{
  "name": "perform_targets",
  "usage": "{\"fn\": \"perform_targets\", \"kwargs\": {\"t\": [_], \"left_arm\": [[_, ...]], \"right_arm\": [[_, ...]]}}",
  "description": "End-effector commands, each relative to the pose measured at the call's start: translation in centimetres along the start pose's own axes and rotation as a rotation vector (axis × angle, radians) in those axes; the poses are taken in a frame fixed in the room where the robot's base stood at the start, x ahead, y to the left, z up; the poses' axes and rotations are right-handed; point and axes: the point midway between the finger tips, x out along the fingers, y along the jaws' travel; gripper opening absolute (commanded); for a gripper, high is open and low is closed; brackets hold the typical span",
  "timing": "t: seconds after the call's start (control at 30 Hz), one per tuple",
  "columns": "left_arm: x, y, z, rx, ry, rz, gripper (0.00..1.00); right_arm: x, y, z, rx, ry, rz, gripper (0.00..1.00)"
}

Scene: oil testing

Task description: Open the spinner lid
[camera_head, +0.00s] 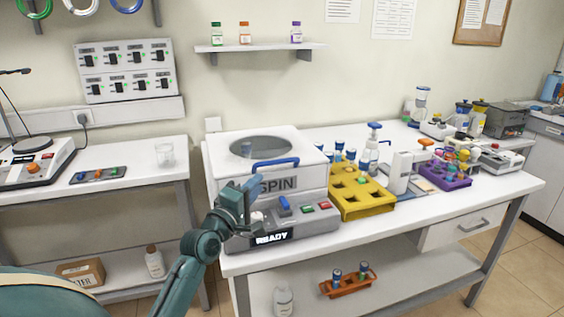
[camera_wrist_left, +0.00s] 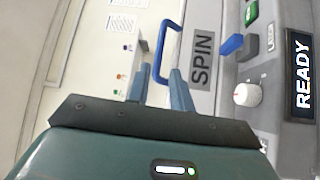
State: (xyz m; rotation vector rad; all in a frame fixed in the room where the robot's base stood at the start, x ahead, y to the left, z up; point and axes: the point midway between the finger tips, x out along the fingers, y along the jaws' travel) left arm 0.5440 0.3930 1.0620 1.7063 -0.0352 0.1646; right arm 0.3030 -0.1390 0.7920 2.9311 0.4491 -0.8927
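The spinner (camera_head: 312,222) is a white and grey machine on the bench, marked SPIN, with a lit READY display. Its lid (camera_head: 310,146) is down, with a round dark window. A blue bar handle (camera_head: 275,161) sits at the lid's front edge; it also shows in the left wrist view (camera_wrist_left: 161,50). My left gripper (camera_head: 250,184) is at the spinner's front left, close to the handle. Its fingers (camera_wrist_left: 159,72) are apart, with the handle's near end showing between them; contact is unclear. A blue latch lever (camera_head: 284,203) is on the front panel. My right gripper is out of view.
A yellow tube rack (camera_head: 362,198) stands close to the spinner's right. Beyond are a white bottle with a blue pump (camera_head: 371,150) and a purple rack (camera_head: 446,177). A shelf with small bottles (camera_head: 268,49) hangs above. A gap separates the left bench.

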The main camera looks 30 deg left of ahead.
Motion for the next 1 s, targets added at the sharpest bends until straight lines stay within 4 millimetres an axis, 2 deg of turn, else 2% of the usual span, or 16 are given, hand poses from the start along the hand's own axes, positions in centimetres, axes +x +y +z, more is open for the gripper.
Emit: {"fn": "perform_targets", "kwargs": {"t": [0.5,0.7,1.0], "left_arm": [[9.9,0.1,0.0,0.008,0.000,-0.001,0.22],[11.8,0.0,0.1,0.008,-0.002,-0.002,0.22],[12.2,-0.1,0.1,0.007,-0.001,-0.002,0.22]], "right_arm": [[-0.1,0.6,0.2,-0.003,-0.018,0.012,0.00],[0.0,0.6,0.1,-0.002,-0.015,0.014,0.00],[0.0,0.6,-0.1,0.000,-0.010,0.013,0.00]]}}
